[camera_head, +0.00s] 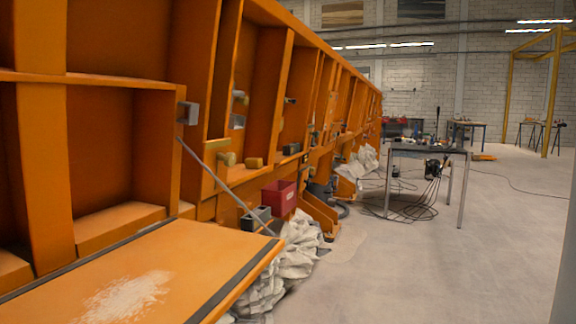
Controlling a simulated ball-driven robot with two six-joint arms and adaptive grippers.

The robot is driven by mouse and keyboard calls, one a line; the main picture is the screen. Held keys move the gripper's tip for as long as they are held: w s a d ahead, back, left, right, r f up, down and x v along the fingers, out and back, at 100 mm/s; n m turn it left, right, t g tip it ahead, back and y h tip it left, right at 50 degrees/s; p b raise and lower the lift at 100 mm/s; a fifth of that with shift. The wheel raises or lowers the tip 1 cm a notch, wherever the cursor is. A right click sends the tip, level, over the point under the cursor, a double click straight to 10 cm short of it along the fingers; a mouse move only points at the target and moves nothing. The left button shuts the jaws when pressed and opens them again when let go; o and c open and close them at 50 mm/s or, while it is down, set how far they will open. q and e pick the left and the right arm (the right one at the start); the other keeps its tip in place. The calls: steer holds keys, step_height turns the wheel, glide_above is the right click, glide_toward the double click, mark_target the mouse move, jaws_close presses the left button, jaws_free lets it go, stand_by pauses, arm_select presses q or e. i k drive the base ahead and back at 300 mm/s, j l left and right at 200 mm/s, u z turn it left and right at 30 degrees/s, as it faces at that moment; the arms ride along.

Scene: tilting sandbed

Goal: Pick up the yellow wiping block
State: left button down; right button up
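I cannot tell which of these is the wiping block. Neither of my grippers is in view.
An orange platform (190,250) with dark edge strips and a patch of pale sand (125,298) fills the lower left. A red bin (279,198), a grey box (255,218) and crumpled pale sheeting (298,248) stand beyond it. A grey table (430,149) stands farther back. The right floor is mostly clear.

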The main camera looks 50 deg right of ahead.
mark_target(251, 163)
steer(key=z, duration=1.5)
